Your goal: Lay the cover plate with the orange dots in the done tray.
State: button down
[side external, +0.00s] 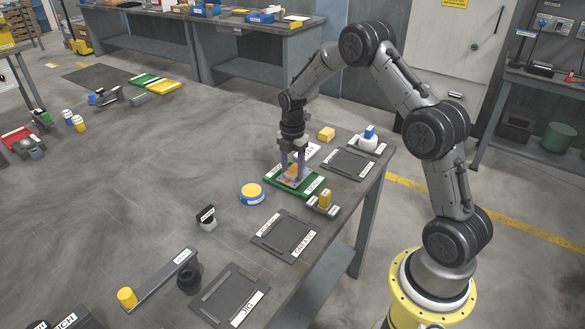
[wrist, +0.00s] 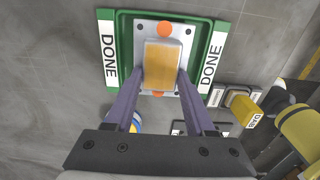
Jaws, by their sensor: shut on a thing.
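The green done tray (side external: 301,191) lies on the workbench under my gripper (side external: 292,172). The wrist view shows the tray (wrist: 122,22) with white DONE labels on its left and right sides. My gripper (wrist: 161,78) is shut on the plate's tan block-shaped grip (wrist: 160,62). The plate lies between the side labels. I cannot tell whether it touches the tray floor.
A round yellow-topped blue item (side external: 252,191) sits left of the tray. A small stand with a yellow block (side external: 325,200) is close at its right. Dark labelled trays lie in front (side external: 284,237) and behind (side external: 348,163).

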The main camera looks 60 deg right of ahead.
jog(key=shift+f, duration=0.6)
dwell(0.6)
jog(key=shift+c, duration=0.8)
grip_release()
jog(key=shift+o, duration=0.8)
jog(key=shift+f, duration=0.15)
jog(key=shift+r, duration=4.1)
